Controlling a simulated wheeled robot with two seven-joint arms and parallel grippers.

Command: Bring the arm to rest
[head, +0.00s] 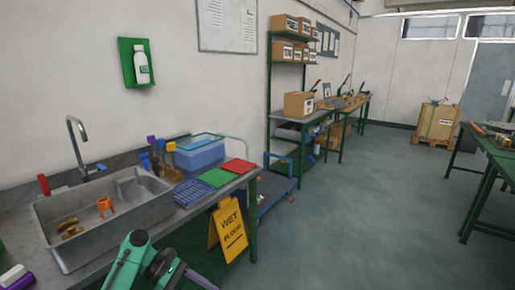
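A teal and black arm link of mine rises from the bottom edge of the head view, left of centre, in front of the sink bench. I cannot tell for certain which arm it belongs to. No gripper fingers show, so I cannot see whether either gripper is open or holds anything.
The metal sink (105,215) holds small orange and yellow parts. Blue, green (215,178) and red cloths lie right of it, near a blue bin (200,152). A yellow wet-floor sign (228,230) stands by the bench. Floor (370,210) is clear towards a green table (490,165).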

